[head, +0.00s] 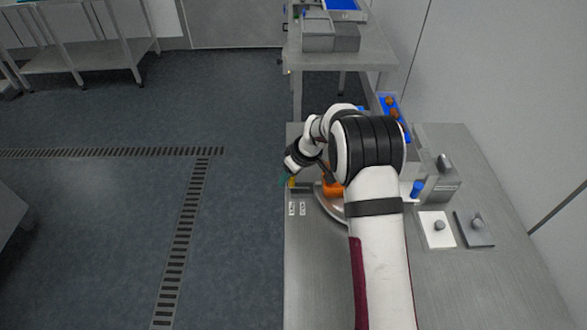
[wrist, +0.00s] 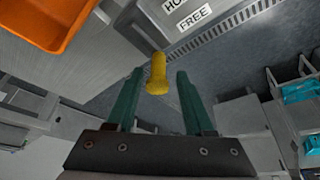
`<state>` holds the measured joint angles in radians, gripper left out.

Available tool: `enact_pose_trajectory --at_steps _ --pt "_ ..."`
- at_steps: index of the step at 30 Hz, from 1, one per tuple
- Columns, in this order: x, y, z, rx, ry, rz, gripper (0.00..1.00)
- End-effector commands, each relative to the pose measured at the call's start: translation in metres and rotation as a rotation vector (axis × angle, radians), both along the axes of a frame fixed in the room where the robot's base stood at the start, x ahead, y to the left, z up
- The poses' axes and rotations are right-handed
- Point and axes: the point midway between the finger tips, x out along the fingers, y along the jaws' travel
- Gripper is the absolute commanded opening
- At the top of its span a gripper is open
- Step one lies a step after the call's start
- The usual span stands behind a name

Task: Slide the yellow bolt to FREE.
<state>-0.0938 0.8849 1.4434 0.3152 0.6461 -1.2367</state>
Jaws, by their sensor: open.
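The yellow bolt (wrist: 157,76) shows in the wrist view as a short upright-looking knob with a wider end. It lies between the two green fingers of my open gripper (wrist: 160,74), with gaps visible on both sides. The FREE label (wrist: 195,17) is beyond it at the top, with a second label (wrist: 178,4) partly cut off by the frame edge. In the head view my gripper (head: 287,180) is at the left edge of the bench, and two small white labels (head: 297,209) lie just below it. Which label the bolt stands nearer to I cannot tell.
An orange tray (wrist: 45,22) is at the upper left of the wrist view. On the steel bench (head: 310,290), a white plate (head: 436,229) and a grey plate (head: 474,229) with knobs lie right of my arm. A blue tray with brown dates (head: 393,108) is behind. The bench's front left is clear.

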Motion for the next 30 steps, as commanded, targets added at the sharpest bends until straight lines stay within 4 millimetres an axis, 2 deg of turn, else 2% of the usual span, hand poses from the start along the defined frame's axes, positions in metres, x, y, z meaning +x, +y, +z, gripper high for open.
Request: enact_pose_trajectory --at_steps 5,12,16,21,30 --pt "-0.008 -0.009 0.032 0.0 -0.004 -0.001 0.53" --pt "-0.028 -0.028 0.098 0.001 -0.005 -0.002 0.53" --pt "-0.036 -0.036 0.126 0.001 -0.003 -0.001 0.53" --pt "-0.041 -0.041 0.141 0.0 -0.001 0.001 0.53" --pt "-0.042 -0.041 0.142 0.001 0.001 0.0 0.53"
